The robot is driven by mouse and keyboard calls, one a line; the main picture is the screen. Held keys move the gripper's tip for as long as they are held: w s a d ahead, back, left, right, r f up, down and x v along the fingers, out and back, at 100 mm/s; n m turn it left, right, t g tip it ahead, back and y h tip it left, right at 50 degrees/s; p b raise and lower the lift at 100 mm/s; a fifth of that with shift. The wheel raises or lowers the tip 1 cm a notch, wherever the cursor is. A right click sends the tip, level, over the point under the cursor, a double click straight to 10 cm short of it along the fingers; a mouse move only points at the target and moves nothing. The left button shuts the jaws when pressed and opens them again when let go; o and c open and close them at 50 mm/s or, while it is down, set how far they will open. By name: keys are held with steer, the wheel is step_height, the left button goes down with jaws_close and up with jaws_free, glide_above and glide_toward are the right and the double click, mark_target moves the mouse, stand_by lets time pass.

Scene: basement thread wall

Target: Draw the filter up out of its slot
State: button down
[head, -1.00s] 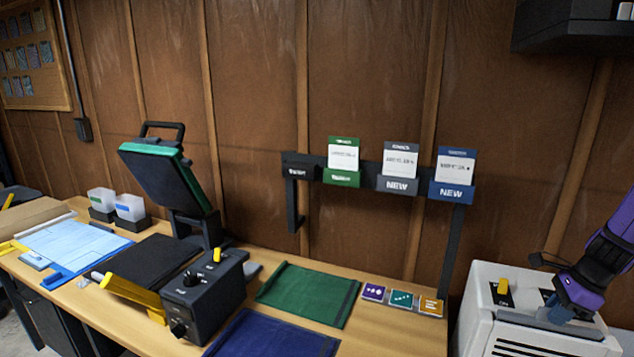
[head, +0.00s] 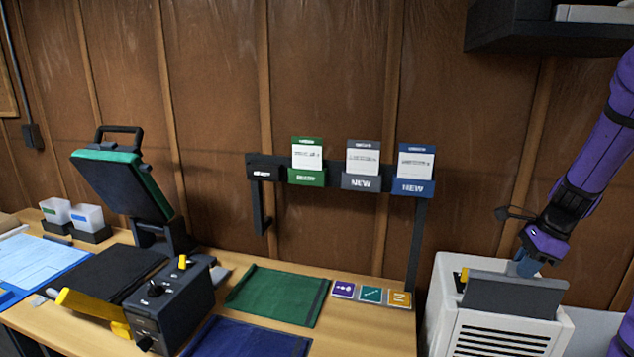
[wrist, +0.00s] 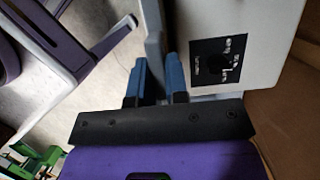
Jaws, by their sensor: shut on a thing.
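The filter is a flat dark grey panel (head: 515,297) standing upright above the top of the white vented unit (head: 490,338) at the right of the head view. My gripper (head: 524,267) is shut on the filter's top edge from above. In the wrist view its blue fingers (wrist: 155,75) close on a grey edge (wrist: 152,45) between them. Much of the panel shows above the unit. I cannot tell whether its lower edge is still in the slot or clear of it; the slot is hidden behind the panel.
A yellow switch (head: 463,276) sits on the unit's top beside the panel, and a black control plate (wrist: 222,60) shows in the wrist view. A dark shelf (head: 545,28) hangs at upper right. The workbench (head: 368,325) and card rack (head: 412,188) are to the left.

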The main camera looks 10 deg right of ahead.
step_height(320, 180, up, 17)
steer(key=shift+f, duration=0.15)
stand_by(1.3)
steer(key=s+a, duration=0.5)
steer(key=s, duration=0.6)
stand_by(0.7)
steer(key=shift+w+a, duration=0.1)
